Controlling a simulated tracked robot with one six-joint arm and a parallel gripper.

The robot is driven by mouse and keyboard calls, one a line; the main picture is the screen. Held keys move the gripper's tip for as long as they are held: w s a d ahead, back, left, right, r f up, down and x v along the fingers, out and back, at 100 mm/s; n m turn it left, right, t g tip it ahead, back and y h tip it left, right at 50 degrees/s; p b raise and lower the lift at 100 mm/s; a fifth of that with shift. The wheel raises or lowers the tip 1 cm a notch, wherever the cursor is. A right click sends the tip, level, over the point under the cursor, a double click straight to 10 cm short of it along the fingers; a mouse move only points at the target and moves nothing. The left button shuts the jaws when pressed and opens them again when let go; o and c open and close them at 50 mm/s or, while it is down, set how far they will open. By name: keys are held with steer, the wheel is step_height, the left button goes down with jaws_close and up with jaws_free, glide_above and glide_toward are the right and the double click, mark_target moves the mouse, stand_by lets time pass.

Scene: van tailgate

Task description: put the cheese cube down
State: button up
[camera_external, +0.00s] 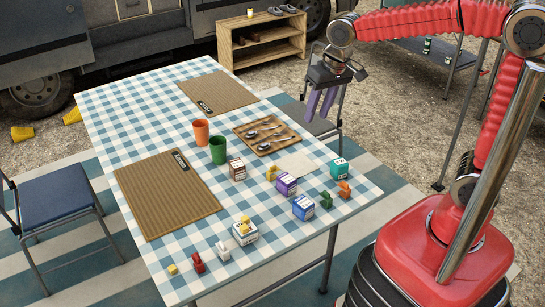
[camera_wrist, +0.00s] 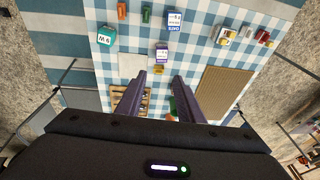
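My gripper (camera_external: 317,116) hangs above the far right side of the checked table (camera_external: 112,129). Its two purple fingers are apart with nothing between them; the wrist view also shows the open gripper (camera_wrist: 160,76). A small yellow cube, which looks like the cheese cube (camera_external: 172,269), sits at the table's near left corner, far from my gripper. Another yellow piece (camera_external: 244,221) rests on a white-topped box (camera_external: 245,235). A third yellow piece (camera_external: 271,173) stands by the purple box (camera_external: 286,184). I cannot tell for certain which yellow piece is the cheese cube.
Red (camera_external: 198,263) and white (camera_external: 224,250) pieces stand near the box. Blue (camera_external: 303,208), teal (camera_external: 339,170) and brown (camera_external: 237,170) boxes, orange (camera_external: 201,133) and green (camera_external: 218,150) cups, and a cutlery board (camera_external: 248,129) occupy the table. A pale sheet (camera_external: 297,164) lies bare.

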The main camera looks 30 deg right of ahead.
steer(key=s+d+t, duration=0.1)
steer(key=s+d, duration=0.6)
steer(key=d, duration=0.2)
steer(key=s+d+r+t+h, duration=0.1)
steer(key=s+d+t, duration=0.1)
steer(key=s+d, duration=0.4)
steer(key=d, duration=0.4)
steer(key=shift+s+r, duration=0.15)
steer(key=shift+s, duration=0.25)
steer(key=shift+o, duration=0.2)
